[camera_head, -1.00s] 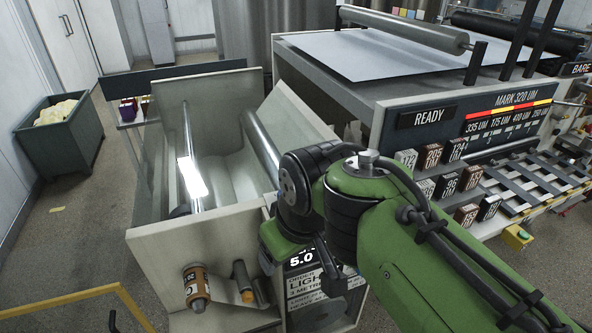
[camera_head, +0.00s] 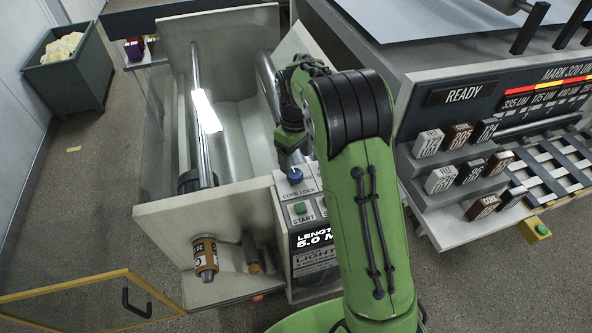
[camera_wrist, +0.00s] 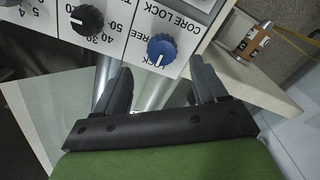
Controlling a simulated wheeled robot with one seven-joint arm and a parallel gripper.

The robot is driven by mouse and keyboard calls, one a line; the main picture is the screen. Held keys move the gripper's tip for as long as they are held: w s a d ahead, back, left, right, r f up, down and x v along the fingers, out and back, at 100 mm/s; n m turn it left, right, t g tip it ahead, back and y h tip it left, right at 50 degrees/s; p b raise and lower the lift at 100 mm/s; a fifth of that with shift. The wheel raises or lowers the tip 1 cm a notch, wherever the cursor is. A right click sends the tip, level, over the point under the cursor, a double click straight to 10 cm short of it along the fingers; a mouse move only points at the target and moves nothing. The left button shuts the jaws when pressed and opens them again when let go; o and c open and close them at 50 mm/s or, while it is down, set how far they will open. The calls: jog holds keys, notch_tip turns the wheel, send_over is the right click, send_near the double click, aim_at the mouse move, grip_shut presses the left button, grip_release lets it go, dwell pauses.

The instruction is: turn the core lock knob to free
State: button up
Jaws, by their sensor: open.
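The core lock knob (camera_wrist: 161,48) is a round blue knob with a white pointer mark, on a white panel labelled CORE LOCK. In the wrist view the mark points down the picture, toward the LOCK label; FREE is printed to the left. The knob also shows in the head view (camera_head: 295,175), below the end of my arm. My gripper (camera_wrist: 160,75) is open and empty. Its two dark fingers point toward the panel, one on each side of the knob's line, with the knob beyond the tips. I see no contact.
A black numbered knob (camera_wrist: 87,20) sits left of the blue one in the wrist view. A green START button (camera_head: 300,208) is just below the blue knob in the head view. A trough with a metal shaft (camera_head: 198,120) stands to the left, with an orange-brown roll (camera_head: 205,258) below.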

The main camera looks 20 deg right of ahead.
aim_at(295, 173)
jog(key=f, duration=0.5)
jog(key=shift+s+a, duration=0.1)
jog(key=shift+s, duration=0.15)
jog(key=shift+w+f, duration=0.15)
jog(key=shift+f, duration=0.4)
jog(key=c, duration=1.1)
jog(key=shift+o, duration=0.2)
